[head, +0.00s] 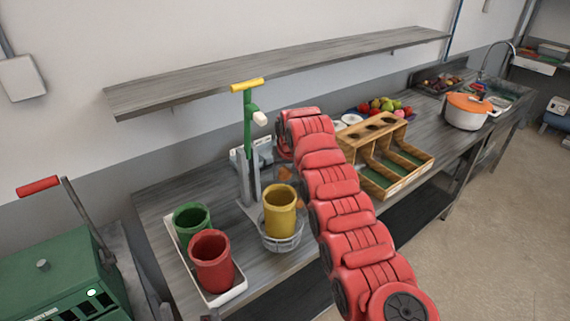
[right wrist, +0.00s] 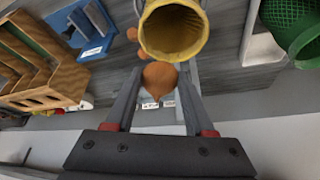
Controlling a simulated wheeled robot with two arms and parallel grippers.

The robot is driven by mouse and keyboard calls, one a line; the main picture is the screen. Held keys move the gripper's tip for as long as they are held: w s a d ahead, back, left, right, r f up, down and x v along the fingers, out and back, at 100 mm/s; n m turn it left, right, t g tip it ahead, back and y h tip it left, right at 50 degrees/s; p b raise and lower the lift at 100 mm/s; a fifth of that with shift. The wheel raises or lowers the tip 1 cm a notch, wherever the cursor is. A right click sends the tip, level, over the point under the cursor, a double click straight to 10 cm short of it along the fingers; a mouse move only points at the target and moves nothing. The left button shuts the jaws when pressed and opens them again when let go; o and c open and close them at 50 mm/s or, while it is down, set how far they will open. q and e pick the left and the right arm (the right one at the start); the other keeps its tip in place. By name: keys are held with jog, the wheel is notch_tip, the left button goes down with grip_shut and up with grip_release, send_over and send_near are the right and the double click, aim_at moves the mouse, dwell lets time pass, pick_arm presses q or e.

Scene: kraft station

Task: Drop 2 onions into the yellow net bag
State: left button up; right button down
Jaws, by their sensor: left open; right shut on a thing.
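The yellow net bag (head: 280,212) stands upright and open-mouthed in a round wire holder (head: 283,243) on the bench. It also shows in the right wrist view (right wrist: 172,28), where no onion can be made out inside. My right gripper (right wrist: 158,82) is shut on a brown onion (right wrist: 160,78), close beside the bag's mouth in that view. Two more onions (right wrist: 143,53) (right wrist: 133,34) lie beyond it, beside the bag. In the head view my red right arm hides the gripper; an orange-brown patch (head: 284,173) shows behind the bag. My left gripper is out of view.
A white tray (head: 238,287) left of the yellow bag holds a red bag (head: 211,262) and a green bag (head: 191,217). A green-handled device (head: 249,135) stands behind. A wooden divided rack (head: 385,160) is to the right. A shelf (head: 280,70) hangs above the bench.

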jog(key=shift+f+p, duration=0.3)
jog(key=shift+f, duration=0.9)
jog(key=shift+c, duration=0.9)
grip_release()
